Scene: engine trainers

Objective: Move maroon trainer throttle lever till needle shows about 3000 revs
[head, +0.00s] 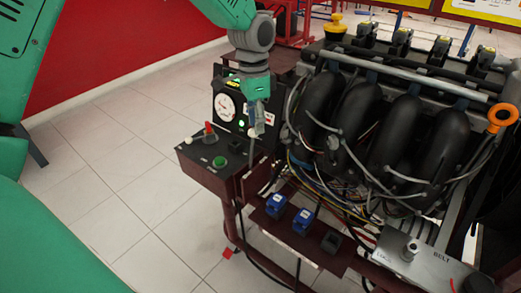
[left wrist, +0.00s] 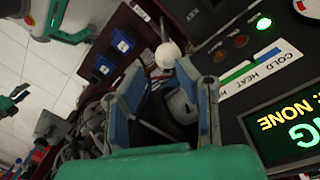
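The maroon trainer (head: 217,181) carries an engine with black intake pipes. Its throttle lever has a white ball knob (left wrist: 168,55), also showing in the head view (head: 252,133). My left gripper (head: 258,122) hangs over the console beside the gauge. In the left wrist view its two fingers (left wrist: 160,78) stand apart, with the white knob just beyond and between the tips. Whether they touch the lever is not clear. The white round gauge (head: 225,107) faces forward; its needle is too small to read. My right gripper is not seen.
Blue boxes (head: 303,219) sit on a lower rail. Close by in the wrist view are a label strip (left wrist: 262,69) and a lit display (left wrist: 290,130). Tiled floor (head: 120,160) lies open to the left.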

